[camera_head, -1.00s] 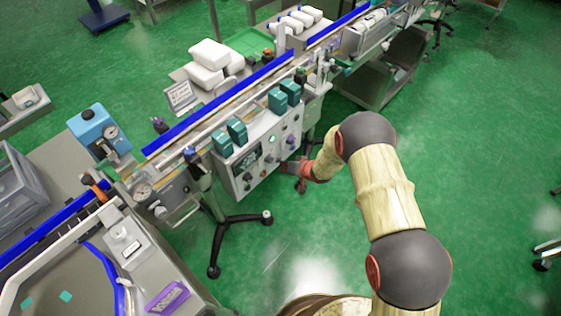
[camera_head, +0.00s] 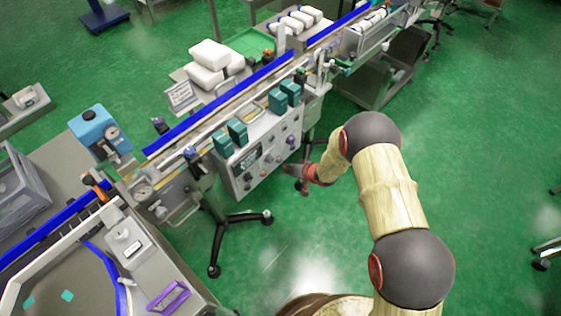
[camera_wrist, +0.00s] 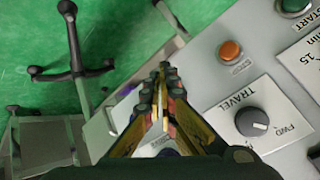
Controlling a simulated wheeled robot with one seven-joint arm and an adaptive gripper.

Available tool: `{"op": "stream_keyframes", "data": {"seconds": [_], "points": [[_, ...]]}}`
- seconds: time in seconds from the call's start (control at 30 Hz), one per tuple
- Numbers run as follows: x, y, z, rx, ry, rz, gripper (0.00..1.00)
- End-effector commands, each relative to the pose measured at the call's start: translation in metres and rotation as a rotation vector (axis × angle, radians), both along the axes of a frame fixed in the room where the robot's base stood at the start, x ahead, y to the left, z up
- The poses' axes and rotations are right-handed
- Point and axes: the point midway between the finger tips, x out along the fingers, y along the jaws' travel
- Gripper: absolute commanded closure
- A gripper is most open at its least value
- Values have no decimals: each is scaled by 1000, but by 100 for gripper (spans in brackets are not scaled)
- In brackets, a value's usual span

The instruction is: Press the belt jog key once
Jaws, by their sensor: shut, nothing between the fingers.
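The grey control panel (camera_head: 262,150) is on the front of the conveyor. In the wrist view the panel (camera_wrist: 210,85) carries an orange STOP button (camera_wrist: 230,50), a black TRAVEL knob (camera_wrist: 252,122) with an FWD mark, and a green button (camera_wrist: 294,5) at the top right edge. I cannot pick out a key labelled belt jog; my fingers hide part of the panel and a label below them is only partly readable. My gripper (camera_wrist: 163,72) is shut and empty, over the panel's edge beside the STOP button. In the head view my gripper (camera_head: 293,170) is just off the panel's lower right; contact is not visible.
Teal boxes (camera_head: 237,132) stand along the conveyor above the panel. A black-footed stand (camera_head: 232,218) is on the floor at the panel's left. A blue-topped machine (camera_head: 95,127) stands further left.

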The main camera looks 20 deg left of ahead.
Motion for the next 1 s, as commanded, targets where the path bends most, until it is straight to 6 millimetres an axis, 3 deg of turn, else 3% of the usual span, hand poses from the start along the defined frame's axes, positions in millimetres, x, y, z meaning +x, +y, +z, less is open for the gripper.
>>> {"op": "stream_keyframes", "data": {"seconds": [0.6, 1.0], "points": [[-18, -44, 1, 0, 1, -1, 100], [-19, -46, 0, 0, 0, 0, 100]]}}
